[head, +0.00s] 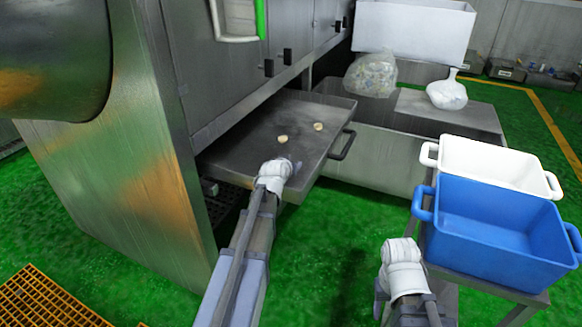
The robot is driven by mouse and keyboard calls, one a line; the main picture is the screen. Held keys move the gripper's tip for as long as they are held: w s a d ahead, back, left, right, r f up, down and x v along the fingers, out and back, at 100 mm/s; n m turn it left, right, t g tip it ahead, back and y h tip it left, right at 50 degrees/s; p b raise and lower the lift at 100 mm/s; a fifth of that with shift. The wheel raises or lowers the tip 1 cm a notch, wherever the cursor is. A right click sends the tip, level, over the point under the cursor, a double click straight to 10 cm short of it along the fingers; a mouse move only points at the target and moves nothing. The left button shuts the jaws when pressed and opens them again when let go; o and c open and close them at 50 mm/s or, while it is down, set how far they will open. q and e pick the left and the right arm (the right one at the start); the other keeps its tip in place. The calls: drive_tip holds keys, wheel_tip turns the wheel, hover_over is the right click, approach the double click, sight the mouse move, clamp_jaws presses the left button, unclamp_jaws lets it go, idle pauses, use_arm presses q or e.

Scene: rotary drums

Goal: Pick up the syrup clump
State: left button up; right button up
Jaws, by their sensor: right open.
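Two small pale tan clumps lie apart on the pulled-out metal tray (250,124). The nearer clump (283,138) is near the tray's middle, and the other clump (318,126) is farther right. I cannot tell from looks which one is the syrup clump. My left arm reaches over the tray's near edge. Its gripper (292,164) is mostly hidden by the white wrist, just short of the nearer clump, and its jaws cannot be made out. My right gripper (381,297) is open, low beside the blue bin, far from both clumps.
A blue bin (498,230) and a white bin (495,165) stand on a cart at right. A clear bag (371,75) and a white bag (447,92) are behind the tray. The metal machine (150,150) walls off the left. Green floor is open between tray and cart.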

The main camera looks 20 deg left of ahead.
use_arm(q)
clamp_jaws()
drive_tip(key=shift+r, duration=0.1)
idle(0.4)
wheel_tip(320, 180, up, 10)
drive_tip(key=p, duration=1)
